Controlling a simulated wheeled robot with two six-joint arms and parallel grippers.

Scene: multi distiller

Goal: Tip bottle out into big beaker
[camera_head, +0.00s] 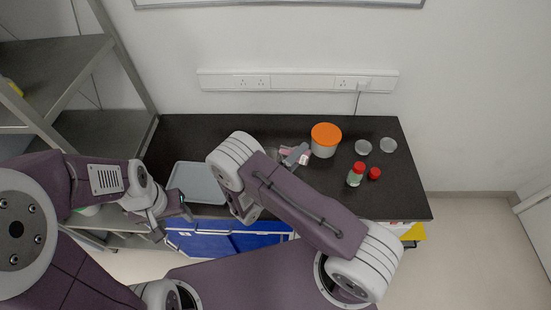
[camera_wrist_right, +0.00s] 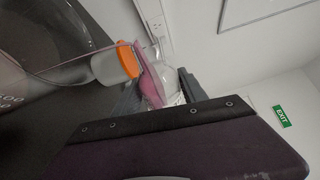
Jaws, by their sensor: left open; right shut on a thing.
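My right gripper (camera_head: 297,155) is shut on a clear bottle with a pink label (camera_wrist_right: 149,74), above the counter's middle. The bottle is tilted in the right wrist view; its contents cannot be made out. The big beaker (camera_wrist_right: 12,88), clear glass with printed volume marks, fills the left edge of the right wrist view, close to the held bottle. In the head view my right arm hides most of the beaker. Whether anything flows from the bottle cannot be told. My left gripper (camera_head: 171,219) is open and empty at the counter's front left edge.
A grey tray (camera_head: 190,177) lies at the left of the black counter. A white tub with an orange lid (camera_head: 326,134) stands behind the right gripper. A small red-capped bottle (camera_head: 355,175), a red cap (camera_head: 374,174) and two clear dishes (camera_head: 363,147) are at the right.

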